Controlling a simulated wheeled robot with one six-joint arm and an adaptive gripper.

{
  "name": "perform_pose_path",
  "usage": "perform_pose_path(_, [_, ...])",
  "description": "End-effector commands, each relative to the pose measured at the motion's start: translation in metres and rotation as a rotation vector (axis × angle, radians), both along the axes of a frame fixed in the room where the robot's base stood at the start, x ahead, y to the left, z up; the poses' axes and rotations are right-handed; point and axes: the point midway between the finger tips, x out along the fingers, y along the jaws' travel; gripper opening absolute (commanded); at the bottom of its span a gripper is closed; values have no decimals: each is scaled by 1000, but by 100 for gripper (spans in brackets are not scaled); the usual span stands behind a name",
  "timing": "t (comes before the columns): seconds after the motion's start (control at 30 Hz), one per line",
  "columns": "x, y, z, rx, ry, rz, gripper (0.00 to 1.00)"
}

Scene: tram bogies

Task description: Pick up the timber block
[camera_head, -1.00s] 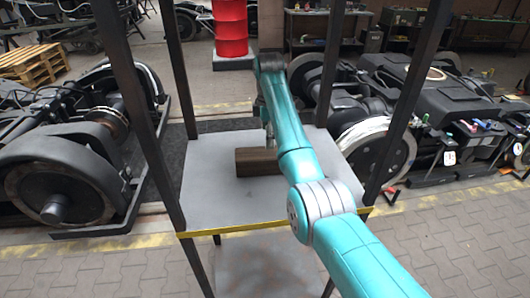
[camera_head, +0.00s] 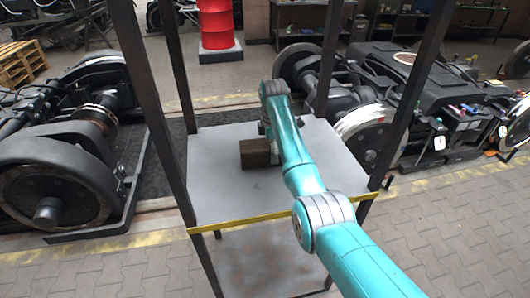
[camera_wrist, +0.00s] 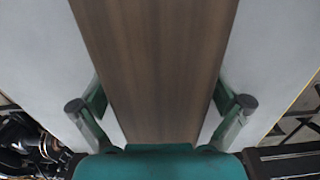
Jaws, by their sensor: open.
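The timber block (camera_head: 256,153) is brown and lies on the grey top shelf (camera_head: 222,196) of a dark-framed rack. In the head view my arm hides its right part. In the wrist view the timber block (camera_wrist: 153,70) runs up the middle of the picture, its wood grain plain. My gripper (camera_wrist: 160,112) is open, with one finger on each side of the block and the block between them. Whether the fingers touch its sides I cannot tell. In the head view the fingers are mostly hidden behind my arm.
Dark rack posts (camera_head: 153,105) rise at the corners of the shelf, close to my arm. A yellow strip (camera_head: 245,222) marks its front edge. Bogies with wheels stand left (camera_head: 62,190) and right (camera_head: 372,130). A red barrel (camera_head: 215,25) stands behind. The shelf around the block is clear.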

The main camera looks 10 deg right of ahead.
Motion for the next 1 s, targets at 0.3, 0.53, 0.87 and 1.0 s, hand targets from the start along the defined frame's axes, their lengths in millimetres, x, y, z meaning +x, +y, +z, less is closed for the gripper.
perform_pose_path(0.3, [0,-2,-3,0,-1,0,85])
perform_pose_path(0.53, [0,-2,-3,0,-1,0,28])
perform_pose_path(0.87, [1,-1,1,0,-4,0,13])
perform_pose_path(1.0, [3,6,14,0,-6,0,13])
